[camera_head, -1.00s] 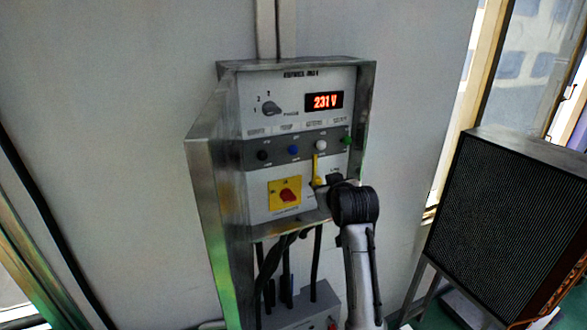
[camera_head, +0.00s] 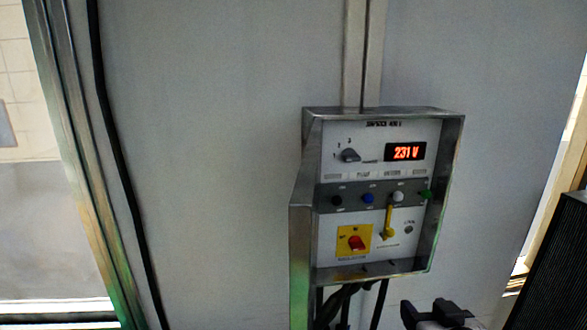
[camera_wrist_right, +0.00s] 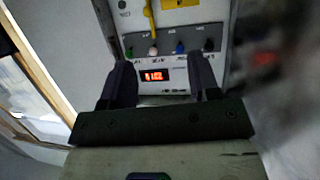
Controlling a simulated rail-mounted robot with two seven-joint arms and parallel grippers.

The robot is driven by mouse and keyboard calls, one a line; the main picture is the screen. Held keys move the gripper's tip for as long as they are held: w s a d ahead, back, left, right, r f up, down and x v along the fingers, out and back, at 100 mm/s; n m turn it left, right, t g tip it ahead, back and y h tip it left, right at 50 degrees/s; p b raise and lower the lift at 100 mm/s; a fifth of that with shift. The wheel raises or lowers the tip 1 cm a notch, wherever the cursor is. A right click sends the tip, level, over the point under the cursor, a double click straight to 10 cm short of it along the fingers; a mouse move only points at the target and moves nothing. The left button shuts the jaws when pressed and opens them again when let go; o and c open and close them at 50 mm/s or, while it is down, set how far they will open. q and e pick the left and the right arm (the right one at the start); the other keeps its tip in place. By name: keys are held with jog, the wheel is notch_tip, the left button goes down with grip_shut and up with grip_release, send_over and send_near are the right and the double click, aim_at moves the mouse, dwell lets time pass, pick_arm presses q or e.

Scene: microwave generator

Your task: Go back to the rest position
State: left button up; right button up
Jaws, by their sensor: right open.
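My right gripper (camera_head: 437,312) shows at the bottom edge of the head view, below and in front of the wall-mounted control panel (camera_head: 382,260). Its jaws are open and empty, apart from the panel. In the right wrist view the two dark fingers (camera_wrist_right: 162,82) stand apart, with the panel upside down beyond them. The panel has a red display (camera_head: 405,152) reading 231 V, a selector knob (camera_head: 350,155), a yellow handle (camera_head: 389,222) pointing up and a red switch on a yellow plate (camera_head: 354,241). My left gripper is not in view.
A black ribbed box (camera_head: 553,265) stands at the lower right. Dark cables (camera_head: 379,303) hang under the panel. A metal frame (camera_head: 75,150) with a black cable beside it runs down the left. The grey wall between is bare.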

pick_arm(q)
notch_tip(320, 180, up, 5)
jog(key=p, duration=0.4)
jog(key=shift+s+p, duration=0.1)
jog(key=shift+p, duration=0.2)
pick_arm(e)
jog(key=s+a+f+n+g, duration=0.1)
jog(key=s+f+g, duration=0.9)
jog(key=s+f, duration=2.1)
jog(key=shift+s+n+g, duration=0.3)
jog(key=shift+s+n, duration=0.2)
jog(key=shift+s, duration=0.75)
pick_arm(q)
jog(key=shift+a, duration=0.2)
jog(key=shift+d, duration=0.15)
